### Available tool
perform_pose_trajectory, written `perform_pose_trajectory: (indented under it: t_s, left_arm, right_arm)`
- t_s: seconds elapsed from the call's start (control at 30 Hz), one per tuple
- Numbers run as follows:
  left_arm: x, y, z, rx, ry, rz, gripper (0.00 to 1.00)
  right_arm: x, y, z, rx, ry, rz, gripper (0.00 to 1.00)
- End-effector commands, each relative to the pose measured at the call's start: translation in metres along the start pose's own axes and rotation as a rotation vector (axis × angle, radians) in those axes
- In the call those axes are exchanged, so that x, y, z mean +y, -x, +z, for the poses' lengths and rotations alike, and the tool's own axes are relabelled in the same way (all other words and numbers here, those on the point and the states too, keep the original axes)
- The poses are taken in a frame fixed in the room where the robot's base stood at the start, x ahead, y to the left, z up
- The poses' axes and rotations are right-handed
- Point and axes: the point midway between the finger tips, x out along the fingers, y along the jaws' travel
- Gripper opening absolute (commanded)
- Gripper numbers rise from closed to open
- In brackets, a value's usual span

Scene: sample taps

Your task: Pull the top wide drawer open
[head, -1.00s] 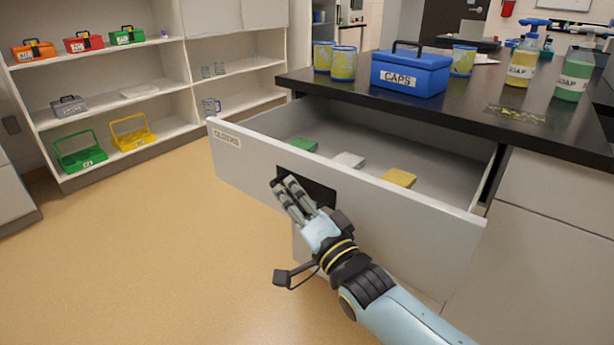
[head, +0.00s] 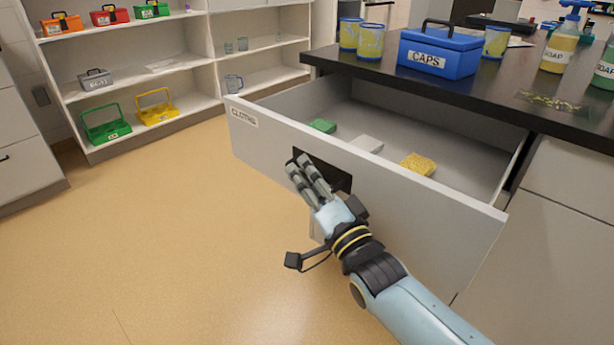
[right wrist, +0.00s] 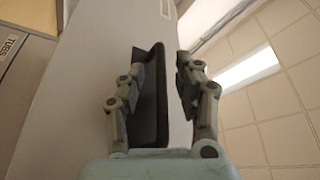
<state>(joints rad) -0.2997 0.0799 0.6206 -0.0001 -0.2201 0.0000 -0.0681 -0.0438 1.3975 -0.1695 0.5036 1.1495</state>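The wide drawer (head: 250,128), with a label that seems to read CLOTHS, stands pulled well out from under the black counter. A dark recessed handle (head: 335,178) sits in its white front. My right gripper (head: 300,164) is at this recess, its fingers at the recess's left part. In the right wrist view, the two fingers (right wrist: 160,75) stand apart, with the dark recess and a strip of white front between them. They do not look closed on anything; contact is hidden. My left gripper is not in view.
Inside the drawer lie green (head: 321,126), white (head: 367,144) and yellow (head: 417,164) cloths or sponges. A blue CAPS box (head: 440,55), yellow cups and soap bottles stand on the counter (head: 480,95). Shelves with toolboxes stand at the back left. The floor (head: 150,250) at left is clear.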

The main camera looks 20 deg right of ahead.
Motion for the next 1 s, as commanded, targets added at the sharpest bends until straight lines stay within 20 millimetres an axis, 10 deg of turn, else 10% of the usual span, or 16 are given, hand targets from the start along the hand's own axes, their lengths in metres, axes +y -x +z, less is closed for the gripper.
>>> perform_pose_trajectory:
  t_s: [0.7,1.0]
  left_arm:
    - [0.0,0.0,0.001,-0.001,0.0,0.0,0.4]
    - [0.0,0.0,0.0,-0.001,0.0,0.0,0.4]
  right_arm:
    - [0.001,0.111,0.0,-0.001,0.0,0.002,0.33]
    - [0.0,0.121,0.0,0.0,0.0,0.0,0.33]
